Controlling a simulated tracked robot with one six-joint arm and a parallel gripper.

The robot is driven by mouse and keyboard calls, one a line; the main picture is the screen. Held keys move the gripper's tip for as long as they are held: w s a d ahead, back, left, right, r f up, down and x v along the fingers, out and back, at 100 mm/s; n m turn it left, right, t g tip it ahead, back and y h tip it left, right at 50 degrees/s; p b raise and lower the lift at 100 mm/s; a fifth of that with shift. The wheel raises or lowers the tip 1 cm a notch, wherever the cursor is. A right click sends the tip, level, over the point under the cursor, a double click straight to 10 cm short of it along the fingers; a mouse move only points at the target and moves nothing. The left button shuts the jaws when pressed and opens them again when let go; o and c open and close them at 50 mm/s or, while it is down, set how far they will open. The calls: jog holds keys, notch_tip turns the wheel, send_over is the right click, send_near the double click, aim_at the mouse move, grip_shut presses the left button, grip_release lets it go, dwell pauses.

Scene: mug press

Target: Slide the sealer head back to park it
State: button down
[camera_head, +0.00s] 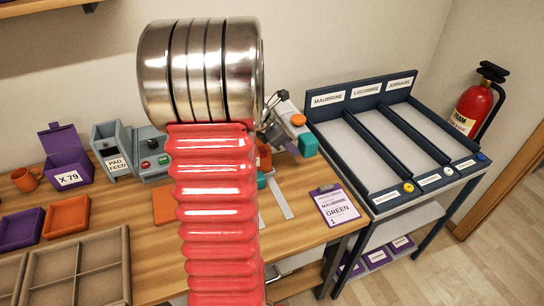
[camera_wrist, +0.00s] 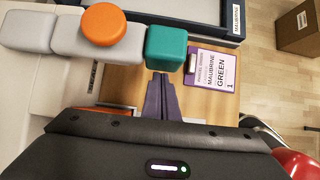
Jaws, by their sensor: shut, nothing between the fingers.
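The sealer head appears as a pale grey rounded bar (camera_wrist: 60,35) with an orange round cap (camera_wrist: 103,24) and a teal end block (camera_wrist: 165,46) in the wrist view. My gripper (camera_wrist: 161,76) has narrow purple fingers, shut and empty. Their tips end at the near edge of the teal block; I cannot tell whether they touch it. In the head view, my gripper (camera_head: 291,147) is partly hidden.
A purple-edged clipboard (camera_head: 337,205) reading MAUBRINE GREEN lies on the wooden bench right of the sealer. A dark three-lane rack (camera_head: 370,140) stands farther right. The pad feed box (camera_head: 117,160), red and green buttons, and trays (camera_head: 68,215) are at left.

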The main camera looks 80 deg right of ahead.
jog(key=w, duration=0.1)
jog(key=w+a, duration=0.1)
jog(key=shift+w+a, duration=0.25)
jog(key=shift+w, duration=0.05)
jog(key=shift+r, duration=0.1)
dwell(0.4)
notch_tip(320, 180, up, 9)
dwell(1.1)
dwell(0.6)
